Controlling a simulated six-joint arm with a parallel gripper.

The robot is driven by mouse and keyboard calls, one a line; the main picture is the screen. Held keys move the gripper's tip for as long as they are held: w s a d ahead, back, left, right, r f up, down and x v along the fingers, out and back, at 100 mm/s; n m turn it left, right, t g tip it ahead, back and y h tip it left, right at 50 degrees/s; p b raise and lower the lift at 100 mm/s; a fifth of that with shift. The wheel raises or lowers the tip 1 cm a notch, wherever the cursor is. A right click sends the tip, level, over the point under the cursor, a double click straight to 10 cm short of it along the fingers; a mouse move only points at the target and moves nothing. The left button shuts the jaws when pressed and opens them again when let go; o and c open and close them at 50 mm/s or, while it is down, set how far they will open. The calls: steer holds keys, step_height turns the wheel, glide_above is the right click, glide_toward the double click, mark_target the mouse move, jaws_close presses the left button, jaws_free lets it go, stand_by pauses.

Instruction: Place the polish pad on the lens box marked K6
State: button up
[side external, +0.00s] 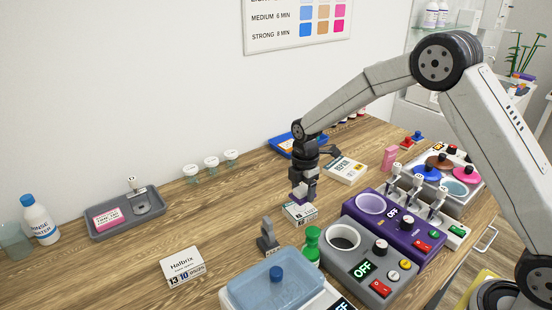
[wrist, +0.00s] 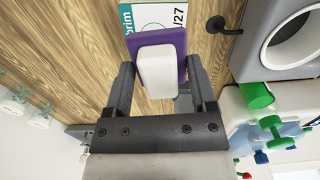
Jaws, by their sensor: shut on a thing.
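The polish pad, a purple and white block (wrist: 157,68), is between the two fingers of my gripper (wrist: 162,85) in the wrist view. In the side view my gripper (side external: 303,188) is low over the table with the pad (side external: 311,187) in it. A white lens box (side external: 300,213) lies directly below the pad. In the wrist view this box (wrist: 150,14) has a teal edge and shows "brim" and what looks like "27"; the pad hides part of it. I cannot tell whether pad and box touch. I can read no K6 mark on any box.
A purple machine (side external: 350,222) and a grey machine (side external: 340,262) stand close at the right. A grey stand (side external: 267,238) and green bottle (side external: 312,243) are in front. A Halbrix box (side external: 183,265) lies front left; another white box (side external: 345,168) lies behind.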

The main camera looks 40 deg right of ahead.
mark_target(300, 199)
steer(key=shift+w+f, duration=0.1)
steer(key=shift+f, duration=0.05)
steer(key=shift+w+f, duration=0.25)
steer(key=shift+f, duration=1.55)
steer(key=shift+f, duration=0.2)
steer(key=o, duration=1.1)
steer(key=shift+o, duration=0.2)
steer(key=shift+r, duration=0.1)
step_height(300, 199, up, 12)
steer(key=shift+r, duration=0.1)
